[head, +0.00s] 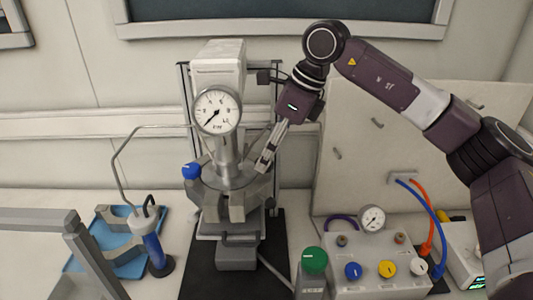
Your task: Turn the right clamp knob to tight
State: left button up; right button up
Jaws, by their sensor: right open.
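The pressure reactor (231,175) stands upright on a black mat, with a round dial gauge (218,111) on its front. A clamp ring (236,203) with grey blocks surrounds the vessel's lower part. A blue knob (190,172) shows on the ring's left side. No matching knob is visible on the right side, where my right gripper (266,163) covers the view. My right gripper reaches down from the upper right, open, its fingers close to the ring's right side. I cannot tell whether it touches anything. My left gripper is not in view.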

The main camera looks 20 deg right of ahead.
jog(key=shift+x, duration=0.9)
jog(key=shift+c, duration=0.9)
jog(key=c, duration=1)
jog(key=shift+f+m+t+b, duration=0.1)
jog(key=shift+m+t+b, duration=0.3)
jog(key=shift+m+b, duration=0.6)
jog(key=shift+a+m+h+b, duration=0.1)
jog(key=shift+m+h+b, duration=0.3)
jog(key=shift+m+b, duration=0.3)
jog(key=m+t+b, duration=0.1)
jog(key=m+b, duration=0.1)
jog(key=shift+m+h, duration=0.3)
jog(key=shift+h, duration=0.1)
jog(key=shift+s+m+h+b, duration=0.1)
jog(key=shift+m+h+b, duration=0.2)
jog(key=shift+m+b, duration=0.35)
jog(key=shift+r, duration=0.25)
